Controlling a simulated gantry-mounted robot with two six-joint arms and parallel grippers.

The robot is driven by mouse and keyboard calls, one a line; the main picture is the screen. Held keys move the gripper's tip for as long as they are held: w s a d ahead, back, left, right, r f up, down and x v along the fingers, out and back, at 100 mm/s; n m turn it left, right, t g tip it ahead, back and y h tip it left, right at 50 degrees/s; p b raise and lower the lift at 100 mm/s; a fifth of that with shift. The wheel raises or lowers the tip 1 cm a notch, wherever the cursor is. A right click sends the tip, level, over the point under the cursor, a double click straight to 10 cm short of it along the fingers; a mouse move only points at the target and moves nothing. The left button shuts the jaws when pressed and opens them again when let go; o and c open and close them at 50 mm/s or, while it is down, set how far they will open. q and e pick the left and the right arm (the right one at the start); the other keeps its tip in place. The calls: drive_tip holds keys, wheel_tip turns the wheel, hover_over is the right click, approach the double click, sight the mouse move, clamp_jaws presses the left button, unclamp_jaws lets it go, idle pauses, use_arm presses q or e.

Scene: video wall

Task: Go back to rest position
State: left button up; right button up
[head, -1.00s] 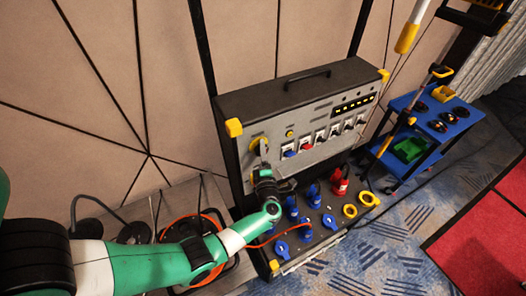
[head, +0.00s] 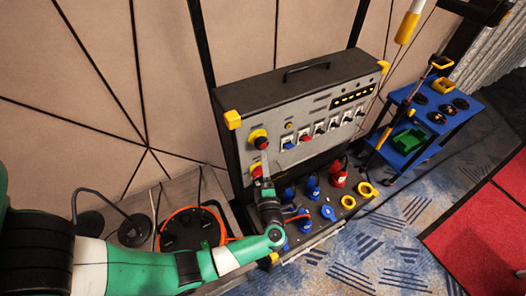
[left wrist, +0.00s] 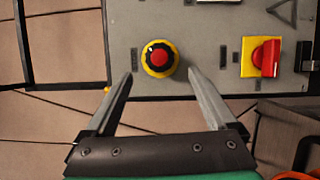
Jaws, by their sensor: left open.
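My left gripper (head: 265,184) is in front of the lower left of the grey control panel (head: 300,105). In the left wrist view, its two fingers (left wrist: 162,76) are apart with nothing between them. A round red button on a yellow ring (left wrist: 160,58) shows just beyond the fingertips. A red rotary switch on a yellow plate (left wrist: 267,57) is to its right. My right gripper is not in view.
Blue sockets (head: 313,187), a red plug (head: 338,178) and yellow rings (head: 367,190) are on the panel's lower shelf. An orange cable reel (head: 192,230) stands left of it. A blue cart (head: 425,125) stands at the right, with open carpet in front.

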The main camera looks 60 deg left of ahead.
use_arm(q)
drive_tip(key=shift+v, duration=1.1)
